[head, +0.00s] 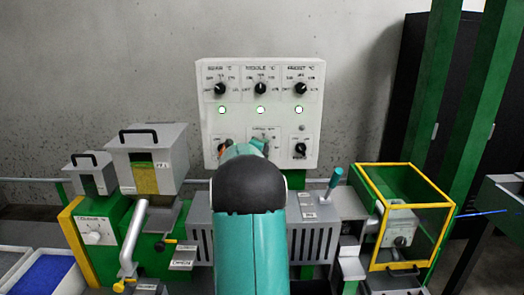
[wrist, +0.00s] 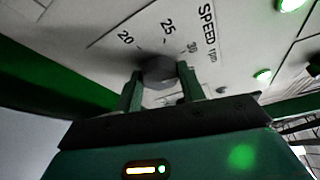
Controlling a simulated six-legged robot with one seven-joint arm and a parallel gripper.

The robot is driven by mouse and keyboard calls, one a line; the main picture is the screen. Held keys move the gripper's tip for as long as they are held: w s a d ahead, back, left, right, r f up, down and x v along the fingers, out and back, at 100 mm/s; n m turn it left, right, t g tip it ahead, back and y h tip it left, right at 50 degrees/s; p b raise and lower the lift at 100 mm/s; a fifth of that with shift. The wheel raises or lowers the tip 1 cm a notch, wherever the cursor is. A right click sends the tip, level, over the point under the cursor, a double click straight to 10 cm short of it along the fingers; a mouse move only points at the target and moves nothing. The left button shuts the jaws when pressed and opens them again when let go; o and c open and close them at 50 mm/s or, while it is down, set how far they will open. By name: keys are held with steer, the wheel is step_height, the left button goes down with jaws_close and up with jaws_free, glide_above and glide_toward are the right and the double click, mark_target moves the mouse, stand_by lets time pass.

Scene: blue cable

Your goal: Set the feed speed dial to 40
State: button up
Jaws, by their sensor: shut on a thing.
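A dark round knob (wrist: 160,68) on the white panel face shows in the wrist view. The marks 20, 25 and 30 and the words "SPEED rpm" are printed around it; any word before SPEED is out of view. My gripper (wrist: 160,86) has one green finger on each side of the knob and is shut on it. The knob's pointer and any mark for 40 cannot be seen. In the head view the white control panel (head: 212,130) stands against the wall, and my teal arm hides my gripper and much of the panel's lower middle.
Three temperature dials, rear (head: 220,88), middle (head: 260,87) and front (head: 301,88), sit above lit lamps. Another black dial (head: 300,149) is at lower right. Hoppers (head: 150,150) stand left, a yellow-framed guard (head: 408,205) right.

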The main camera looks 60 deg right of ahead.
steer(key=shift+s+r+m+t+y, duration=0.1)
steer(key=shift+m+t+y, duration=0.35)
steer(key=shift+m, duration=0.6)
steer(key=shift+w+r+m+t+y, duration=0.1)
steer(key=shift+m+t+y, duration=0.35)
steer(key=shift+m, duration=0.65)
steer(key=shift+s+r+m+t+y, duration=0.1)
steer(key=shift+m+t+y, duration=0.1)
steer(key=shift+m+y, duration=0.65)
steer(key=shift+m+h, duration=0.25)
steer(key=shift+m, duration=0.05)
steer(key=o, duration=1)
steer(key=shift+d+f, duration=0.1)
steer(key=shift+c, duration=0.2)
steer(key=v, duration=1.4)
